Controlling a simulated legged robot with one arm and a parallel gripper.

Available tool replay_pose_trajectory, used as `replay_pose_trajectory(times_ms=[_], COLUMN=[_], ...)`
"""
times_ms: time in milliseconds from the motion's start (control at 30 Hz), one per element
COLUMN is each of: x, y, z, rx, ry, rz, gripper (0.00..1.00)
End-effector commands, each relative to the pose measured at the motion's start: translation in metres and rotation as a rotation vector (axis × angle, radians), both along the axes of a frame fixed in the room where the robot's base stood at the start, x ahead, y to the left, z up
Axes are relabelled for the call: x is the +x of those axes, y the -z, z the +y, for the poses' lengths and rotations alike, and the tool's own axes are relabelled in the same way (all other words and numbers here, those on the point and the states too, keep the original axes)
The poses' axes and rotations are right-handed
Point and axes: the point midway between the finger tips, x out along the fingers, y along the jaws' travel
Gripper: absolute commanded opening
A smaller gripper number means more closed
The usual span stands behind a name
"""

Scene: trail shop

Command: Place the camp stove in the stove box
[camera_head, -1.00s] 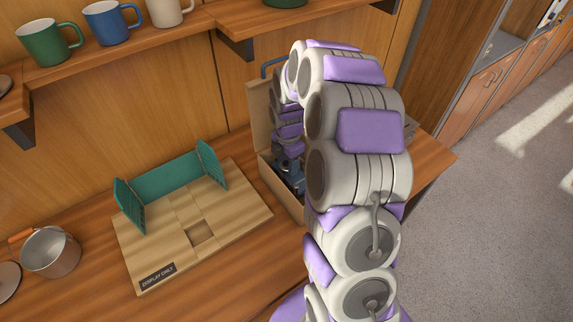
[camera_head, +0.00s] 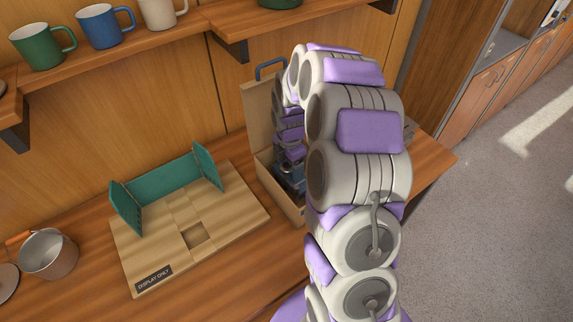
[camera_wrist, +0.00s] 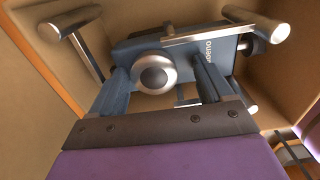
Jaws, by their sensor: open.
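The camp stove (camera_wrist: 225,45) is blue-grey with metal support arms and a round silver part. It lies inside the stove box (camera_wrist: 285,70), whose tan walls surround it in the wrist view. My gripper (camera_wrist: 160,75) is open, its two dark blue fingers spread to either side of the silver part, close to the stove. Whether the fingers touch it I cannot tell. In the head view the stove box (camera_head: 258,115) stands with its lid raised and a blue handle on top. My gripper (camera_head: 290,175) reaches down into it, and my arm hides much of the box.
A wooden display board (camera_head: 150,245) with a teal windscreen (camera_head: 165,185) lies left of the box. A metal pot (camera_head: 50,253) stands at far left. Mugs (camera_head: 103,25) line the shelf above. The counter (camera_head: 225,285) in front of the board is clear.

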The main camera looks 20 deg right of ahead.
Motion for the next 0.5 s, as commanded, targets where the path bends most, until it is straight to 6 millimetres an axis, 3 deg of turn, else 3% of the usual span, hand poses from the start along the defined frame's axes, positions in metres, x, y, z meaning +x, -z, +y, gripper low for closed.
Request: replay_pose_trajectory(times_ms=[167,500], x=[0.001,0.002], y=[-0.011,-0.079], z=[0.003,0.002], rx=[-0.004,-0.004], ry=[-0.001,-0.002], rz=[-0.003,-0.006], gripper=[0.8,0.8])
